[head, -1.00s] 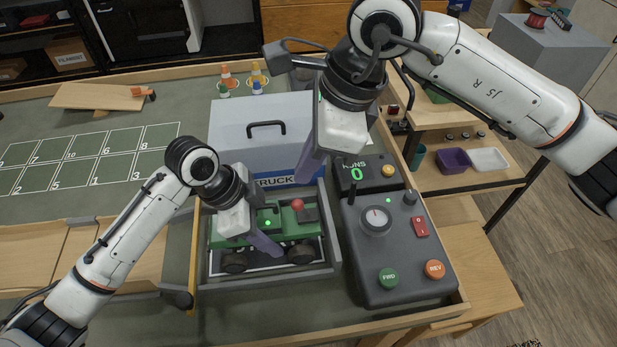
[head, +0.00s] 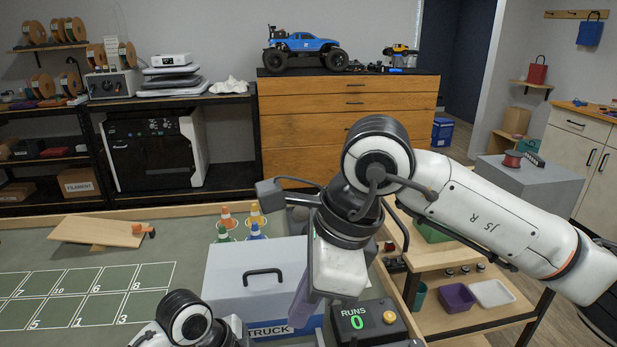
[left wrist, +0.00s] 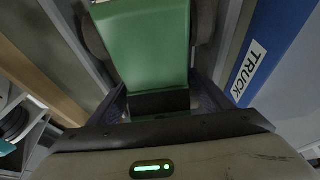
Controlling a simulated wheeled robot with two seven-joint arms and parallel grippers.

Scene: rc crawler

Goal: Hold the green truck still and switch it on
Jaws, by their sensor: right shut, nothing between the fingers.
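The green truck (left wrist: 150,45) shows in the left wrist view only as a green panel with dark wheels at its sides. In the head view it is below the picture's edge. My left gripper (left wrist: 160,103) has a dark purple finger on each side of the truck's body and appears shut on it. In the head view only my left wrist shows, at the bottom; its fingers are out of sight. My right gripper (head: 302,303) is shut and empty, pointing down in front of the grey box. The truck's switch is not in view now.
A RUNS counter (head: 368,320) reading 0 is right of my right gripper. A wooden ramp (head: 95,231) and numbered mat (head: 80,292) lie at left.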

